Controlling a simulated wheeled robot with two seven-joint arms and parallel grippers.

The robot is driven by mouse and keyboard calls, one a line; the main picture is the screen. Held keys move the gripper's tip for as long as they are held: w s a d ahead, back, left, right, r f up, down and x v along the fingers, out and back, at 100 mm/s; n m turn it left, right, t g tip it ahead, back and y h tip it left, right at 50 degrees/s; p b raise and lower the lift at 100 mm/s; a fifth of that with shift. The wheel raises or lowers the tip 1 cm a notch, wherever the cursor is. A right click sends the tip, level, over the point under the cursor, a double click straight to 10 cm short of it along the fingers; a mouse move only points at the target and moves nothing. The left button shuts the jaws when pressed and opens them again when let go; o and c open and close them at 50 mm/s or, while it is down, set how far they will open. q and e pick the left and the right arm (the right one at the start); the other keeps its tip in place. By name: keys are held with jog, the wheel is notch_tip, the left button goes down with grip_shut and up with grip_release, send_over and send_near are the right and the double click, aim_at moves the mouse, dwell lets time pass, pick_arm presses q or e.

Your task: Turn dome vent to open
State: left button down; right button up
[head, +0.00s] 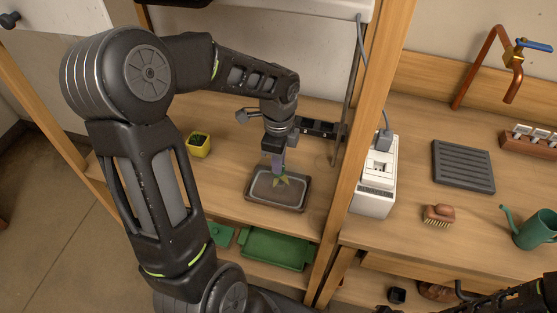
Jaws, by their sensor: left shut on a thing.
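My left gripper (278,158) points down over a dark, shallow tray (250,196) on the left part of the bench. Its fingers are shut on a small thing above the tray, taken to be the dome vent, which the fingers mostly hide. I cannot make out a clear dome wall or whether the vent is turned. Part of my right arm shows in the bottom right corner, but no fingers of my right gripper can be made out.
Green trays (275,249) lie on the shelf below. Farther right are a grey slatted mat (463,166), a brush (438,214) and a watering can (535,230).

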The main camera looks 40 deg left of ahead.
pick_arm(q)
jog(key=c, duration=1.4)
grip_release()
jog(key=shift+r, duration=0.1)
notch_tip(320, 180, up, 8)
jog(key=shift+f+b, duration=0.2)
jog(key=shift+b, duration=0.15)
jog(key=shift+s, duration=0.1)
